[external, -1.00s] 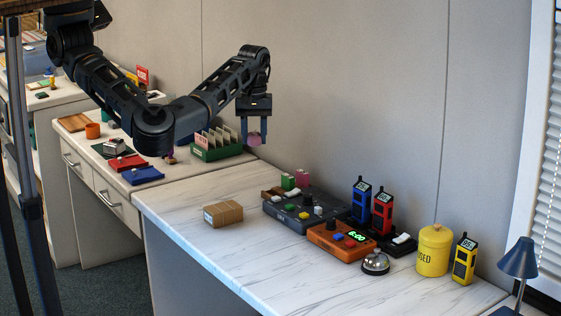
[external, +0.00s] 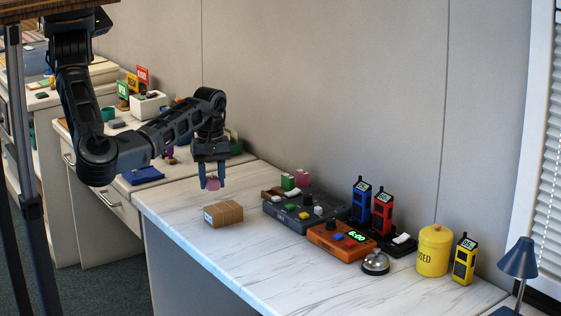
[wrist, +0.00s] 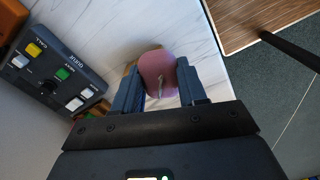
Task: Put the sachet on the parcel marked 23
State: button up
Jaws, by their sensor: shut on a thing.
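My gripper (external: 211,184) is shut on the pink-mauve sachet (external: 213,183), held in the air above the marble-topped desk. In the wrist view the sachet (wrist: 157,73) sits between the two blue-grey fingers. A brown cardboard parcel (external: 223,214) with a pale label on its left side lies on the desk, below and slightly right of my gripper. The number on its label is too small to read. In the wrist view the parcel (wrist: 129,77) is mostly hidden behind the sachet and a finger.
A dark control panel (external: 291,211), an orange timer box (external: 340,242) and a bell (external: 375,263) stand right of the parcel. Blue and red handsets (external: 382,211) and a yellow canister (external: 434,251) are further along. The desk's front left (external: 180,215) is clear.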

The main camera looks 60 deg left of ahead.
send_over(223, 207)
notch_tip(223, 207, down, 4)
jog(key=shift+w+a+f+p, duration=0.1)
jog(key=shift+f+p, duration=0.15)
jog(key=shift+p, duration=0.2)
jog(key=shift+f, duration=2)
jog(key=shift+f, duration=0.1)
jog(key=shift+f, duration=0.1)
jog(key=o, duration=1)
